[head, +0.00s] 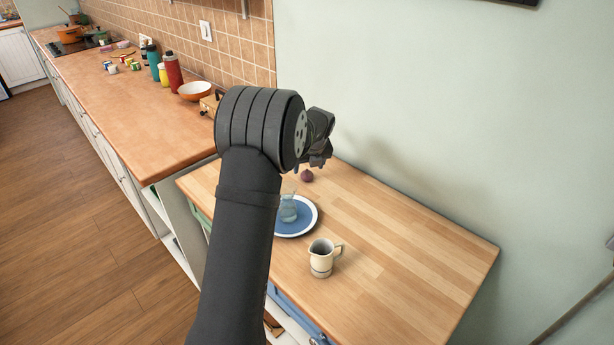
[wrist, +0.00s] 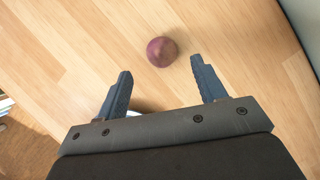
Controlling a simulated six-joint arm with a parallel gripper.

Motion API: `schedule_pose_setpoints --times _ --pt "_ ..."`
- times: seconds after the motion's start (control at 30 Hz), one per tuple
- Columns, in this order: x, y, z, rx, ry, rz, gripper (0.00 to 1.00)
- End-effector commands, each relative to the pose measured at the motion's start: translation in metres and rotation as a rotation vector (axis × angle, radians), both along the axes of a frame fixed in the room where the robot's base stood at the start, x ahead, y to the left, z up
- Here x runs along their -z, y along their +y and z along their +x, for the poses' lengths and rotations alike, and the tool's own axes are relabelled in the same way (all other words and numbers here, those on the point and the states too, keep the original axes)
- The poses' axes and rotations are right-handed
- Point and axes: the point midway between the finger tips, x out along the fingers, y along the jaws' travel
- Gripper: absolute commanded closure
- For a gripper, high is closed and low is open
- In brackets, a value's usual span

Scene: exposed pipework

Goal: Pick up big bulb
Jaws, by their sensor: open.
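The bulb is a round, dark red-purple thing, like an onion (head: 307,175), lying on the wooden table near the wall in the head view. In the wrist view the bulb (wrist: 162,51) lies on the bare tabletop, just beyond the fingertips and between their lines. My gripper (wrist: 160,68) is open and empty, its two fingers spread apart, with the bulb not between them. In the head view my gripper (head: 322,158) is partly hidden behind my arm, above the table's far end.
A blue plate with a white rim (head: 292,232) holds a clear glass vessel (head: 288,208), partly behind my arm. A cream jug (head: 321,258) stands nearer. The table's right side (head: 420,250) is clear. The wall (head: 400,90) runs along the back. A counter (head: 130,100) with bottles and bowl stands left.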

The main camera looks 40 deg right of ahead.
Motion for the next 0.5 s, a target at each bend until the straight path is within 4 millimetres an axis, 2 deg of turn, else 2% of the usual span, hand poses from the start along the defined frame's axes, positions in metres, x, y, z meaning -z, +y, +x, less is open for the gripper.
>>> schedule_pose_setpoints --times 0.33,0.5 --pt "0.041 -0.009 0.012 -0.002 0.002 0.003 0.36" --pt "0.048 -0.011 0.015 -0.001 0.0 -0.002 0.36"
